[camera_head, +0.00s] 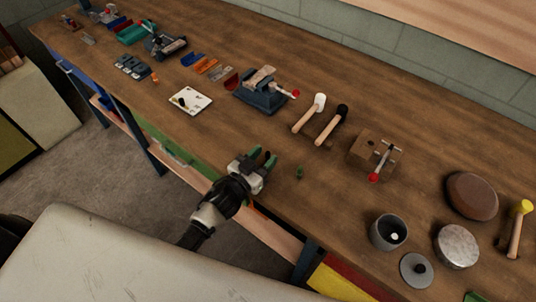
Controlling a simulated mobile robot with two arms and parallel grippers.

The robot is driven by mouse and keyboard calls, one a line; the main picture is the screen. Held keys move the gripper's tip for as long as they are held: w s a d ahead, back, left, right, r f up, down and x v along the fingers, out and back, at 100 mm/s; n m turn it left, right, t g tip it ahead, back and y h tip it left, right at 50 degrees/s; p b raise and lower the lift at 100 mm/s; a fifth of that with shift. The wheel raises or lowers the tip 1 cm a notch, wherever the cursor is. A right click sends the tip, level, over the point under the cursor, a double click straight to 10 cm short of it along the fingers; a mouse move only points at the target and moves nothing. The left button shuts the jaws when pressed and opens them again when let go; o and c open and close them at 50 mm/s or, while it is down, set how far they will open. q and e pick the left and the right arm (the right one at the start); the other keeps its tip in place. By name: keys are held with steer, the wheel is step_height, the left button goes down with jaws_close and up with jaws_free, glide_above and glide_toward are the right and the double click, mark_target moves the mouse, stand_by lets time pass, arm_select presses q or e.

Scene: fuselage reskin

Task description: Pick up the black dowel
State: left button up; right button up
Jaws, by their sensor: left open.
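A small black piece (181,101), which looks like the black dowel, is on a white plate (198,97) near the bench's front edge. It is too small to tell whether it stands or lies. My left gripper (264,157) is open and empty, with green on its fingers. It is over the bench's front edge, to the right of and nearer than the white plate, well apart from it. My right gripper is not in view.
The wooden bench (330,180) carries a blue vise (262,97), two mallets (320,104) (335,122), a wooden block with a red-knobbed clamp (362,156), and a grey cup (387,232). A small green item (299,172) is right of my gripper. Bare wood lies between plate and gripper.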

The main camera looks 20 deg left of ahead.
arm_select(q)
steer(key=shift+w+d, duration=0.1)
steer(key=shift+w, duration=0.1)
steer(key=shift+s, duration=0.1)
steer(key=shift+c, duration=0.8)
jaws_close()
